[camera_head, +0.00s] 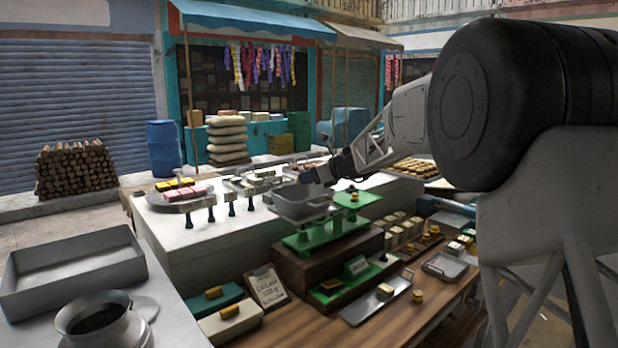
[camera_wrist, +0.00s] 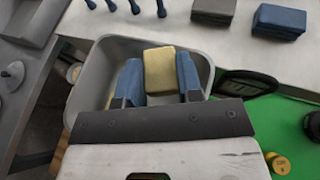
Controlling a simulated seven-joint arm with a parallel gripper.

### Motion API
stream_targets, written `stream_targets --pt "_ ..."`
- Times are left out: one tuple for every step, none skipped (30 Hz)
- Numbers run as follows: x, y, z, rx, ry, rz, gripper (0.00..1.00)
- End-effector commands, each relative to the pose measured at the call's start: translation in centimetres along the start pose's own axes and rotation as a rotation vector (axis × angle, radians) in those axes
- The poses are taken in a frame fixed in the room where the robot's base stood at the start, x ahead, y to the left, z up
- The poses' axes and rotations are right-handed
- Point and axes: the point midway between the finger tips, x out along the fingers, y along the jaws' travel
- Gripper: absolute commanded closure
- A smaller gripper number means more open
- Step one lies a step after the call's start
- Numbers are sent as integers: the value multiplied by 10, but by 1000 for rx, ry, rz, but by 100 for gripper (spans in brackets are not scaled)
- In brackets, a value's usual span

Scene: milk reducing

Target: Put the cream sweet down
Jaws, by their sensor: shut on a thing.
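The cream sweet (camera_wrist: 159,68) is a pale yellow block between the two blue fingers of my gripper (camera_wrist: 159,82) in the wrist view. My gripper is shut on it, over the grey scale pan (camera_wrist: 84,92). I cannot tell whether the sweet touches the pan floor. In the head view my gripper (camera_head: 318,177) is at the pan (camera_head: 301,208), and the sweet cannot be made out there. The pan belongs to a green balance scale (camera_head: 322,236) on a brown block. A brass weight (camera_head: 354,197) stands on the scale's right green plate.
A white counter (camera_head: 180,235) with a tray of pink and yellow sweets (camera_head: 182,194) lies behind. Below, a wooden table (camera_head: 400,312) holds a price sign (camera_head: 267,287), small trays and several light sweets (camera_head: 393,230). A grey bin (camera_head: 70,270) and metal pot (camera_head: 100,318) are at the left.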

Motion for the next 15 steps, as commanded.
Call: stream_targets --pt "0 0 -1 1 0 0 90" --pt "1 0 -2 1 0 0 90" --pt "1 0 -2 1 0 0 90" --pt "1 0 -3 1 0 0 90" --pt "2 0 -4 1 0 0 90" --pt "2 0 -4 1 0 0 90" --pt "2 0 -5 1 0 0 90" --pt "2 0 -6 1 0 0 90" --pt "3 0 -6 1 0 0 90" --pt "3 0 -7 1 0 0 90" --pt "3 0 -7 1 0 0 90" --pt "3 0 -8 1 0 0 90" --pt "4 0 -9 1 0 0 90" --pt "4 0 -9 1 0 0 90" --pt "4 0 -10 1 0 0 90"
